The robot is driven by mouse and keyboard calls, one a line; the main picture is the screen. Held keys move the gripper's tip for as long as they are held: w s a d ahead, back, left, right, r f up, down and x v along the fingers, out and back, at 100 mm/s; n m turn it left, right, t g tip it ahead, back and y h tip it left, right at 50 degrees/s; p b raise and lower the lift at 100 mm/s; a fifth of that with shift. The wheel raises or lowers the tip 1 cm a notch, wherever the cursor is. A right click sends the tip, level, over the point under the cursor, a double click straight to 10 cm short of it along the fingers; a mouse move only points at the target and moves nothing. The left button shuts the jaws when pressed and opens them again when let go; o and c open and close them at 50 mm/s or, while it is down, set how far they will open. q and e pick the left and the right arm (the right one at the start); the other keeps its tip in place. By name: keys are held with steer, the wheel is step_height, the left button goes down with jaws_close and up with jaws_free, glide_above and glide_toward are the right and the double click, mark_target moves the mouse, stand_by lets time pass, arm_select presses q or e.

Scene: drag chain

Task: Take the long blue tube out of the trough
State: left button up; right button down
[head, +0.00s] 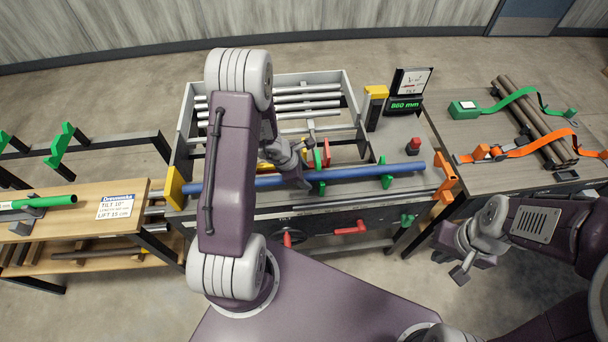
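The long blue tube (350,173) lies lengthwise along the front of the trough (330,205), from near the yellow end block at left to near the orange end piece at right. Green supports (387,176) hold it. My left arm crosses in front of its left part and hides some of it. My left gripper (294,172) is over the tube's middle-left; its fingers are too small and overlapped to tell if they are open or touching. My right gripper (450,266) is off the bench at lower right, away from the tube, with its fingers apart and empty.
Behind the tube is a rack of grey tubes (308,97). A yellow-topped post (375,105), an "860 mm" display (405,105) and a red button (413,146) stand at right. A side table holds strapped brown tubes (530,120). A green tube (50,201) lies at left.

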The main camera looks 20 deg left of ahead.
arm_select(q)
steer(key=shift+s, duration=0.1)
steer(key=p+v, duration=0.3)
steer(key=v, duration=0.6)
